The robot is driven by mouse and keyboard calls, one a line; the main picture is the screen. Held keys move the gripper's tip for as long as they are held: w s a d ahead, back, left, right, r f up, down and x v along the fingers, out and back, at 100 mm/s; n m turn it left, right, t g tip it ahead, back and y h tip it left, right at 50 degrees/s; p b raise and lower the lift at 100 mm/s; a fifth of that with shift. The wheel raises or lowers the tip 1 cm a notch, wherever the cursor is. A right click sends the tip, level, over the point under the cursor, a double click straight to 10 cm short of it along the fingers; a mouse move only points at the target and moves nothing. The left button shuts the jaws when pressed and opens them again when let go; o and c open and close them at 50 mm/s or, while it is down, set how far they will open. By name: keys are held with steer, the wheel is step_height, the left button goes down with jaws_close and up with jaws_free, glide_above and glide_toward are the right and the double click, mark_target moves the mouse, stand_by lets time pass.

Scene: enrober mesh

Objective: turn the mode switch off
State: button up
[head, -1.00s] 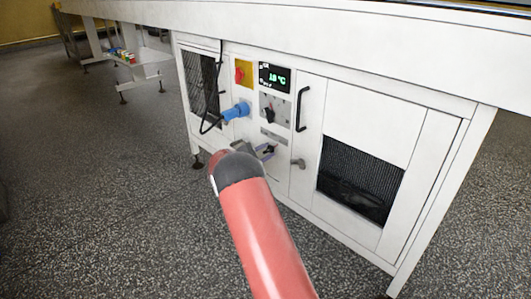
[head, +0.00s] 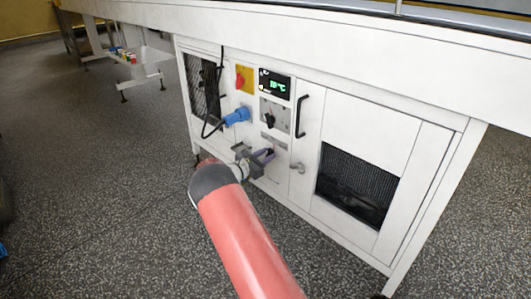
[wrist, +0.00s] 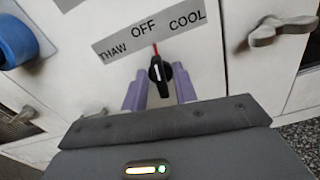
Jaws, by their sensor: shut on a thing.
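The mode switch (wrist: 158,73) is a small black knob with a white mark, below a grey label strip (wrist: 150,35) reading THAW, OFF and COOL. A thin red line at its top points towards OFF. My gripper (wrist: 160,88) has its two lavender fingers on either side of the knob and is shut on it. In the head view my gripper (head: 265,156) is at the lower knob of the white cabinet's control panel, and it partly hides the knob there.
On the white cabinet (head: 375,127), a second black knob (head: 270,119), a green display (head: 275,84), a red-yellow switch (head: 243,78) and a blue plug (head: 237,116) sit above and left. A door handle (head: 302,115) and a grey latch (wrist: 280,30) are to the right.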

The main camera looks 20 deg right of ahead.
steer(key=shift+n+p, duration=0.4)
steer(key=shift+n, duration=0.4)
steer(key=o, duration=0.6)
steer(key=v, duration=0.8)
steer(key=shift+d+r, duration=0.1)
